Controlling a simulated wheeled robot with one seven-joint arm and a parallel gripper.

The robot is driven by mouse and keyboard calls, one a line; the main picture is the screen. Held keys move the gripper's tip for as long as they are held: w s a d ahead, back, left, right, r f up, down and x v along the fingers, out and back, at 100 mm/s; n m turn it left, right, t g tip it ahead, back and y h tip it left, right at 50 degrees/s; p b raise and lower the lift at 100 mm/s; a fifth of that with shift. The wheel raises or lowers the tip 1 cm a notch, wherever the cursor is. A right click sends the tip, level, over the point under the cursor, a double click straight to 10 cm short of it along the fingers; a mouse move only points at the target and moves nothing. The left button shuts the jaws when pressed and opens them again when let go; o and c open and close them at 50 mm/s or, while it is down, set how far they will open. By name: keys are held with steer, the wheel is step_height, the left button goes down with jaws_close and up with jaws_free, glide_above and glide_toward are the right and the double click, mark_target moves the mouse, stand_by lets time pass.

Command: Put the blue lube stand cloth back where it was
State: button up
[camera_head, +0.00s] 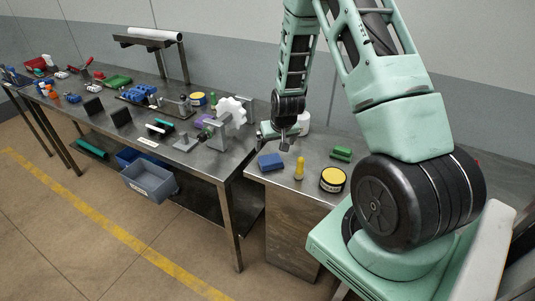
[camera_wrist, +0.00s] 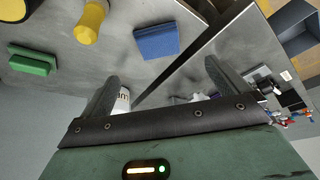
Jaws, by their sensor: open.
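A blue folded cloth (camera_head: 270,162) lies flat on the metal side cabinet, near its left edge. It also shows in the wrist view (camera_wrist: 157,41), beyond my gripper's fingers and apart from them. My gripper (camera_head: 284,137) is above the back of the cabinet, behind the cloth. In the wrist view my gripper (camera_wrist: 160,78) has its two dark fingers spread wide, with nothing held between them. I cannot tell which spot the cloth came from.
On the cabinet are a yellow bottle (camera_head: 299,168), a round yellow-topped tin (camera_head: 333,180), a green block (camera_head: 341,153) and a white container (camera_head: 303,122). The long workbench (camera_head: 195,160) on the left carries many small parts.

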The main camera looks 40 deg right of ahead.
steer(key=s+a+r+n+g+y, duration=0.15)
steer(key=a+r, duration=0.35)
steer(key=a, duration=0.5)
steer(key=s+a+r+n+y, duration=0.1)
steer(key=s+a+r+n, duration=0.25)
steer(key=a, duration=0.55)
steer(key=s+a+r+n+y, duration=0.15)
steer(key=a+r, duration=0.35)
steer(key=a, duration=0.5)
steer(key=s+a+r+n, duration=0.2)
steer(key=s, duration=0.4)
steer(key=s+a+r+n+g+h, duration=0.1)
steer(key=s+a+r+n, duration=0.1)
steer(key=s, duration=0.5)
steer(key=s+a+r+n+g, duration=0.1)
steer(key=s+a+r+n, duration=0.1)
steer(key=s, duration=0.5)
steer(key=shift+a+r+h, duration=0.3)
steer(key=shift+a+r, duration=0.3)
steer(key=shift+a, duration=0.65)
steer(key=shift+g, duration=0.25)
step_height(320, 180, down, 7)
steer(key=b, duration=0.7)
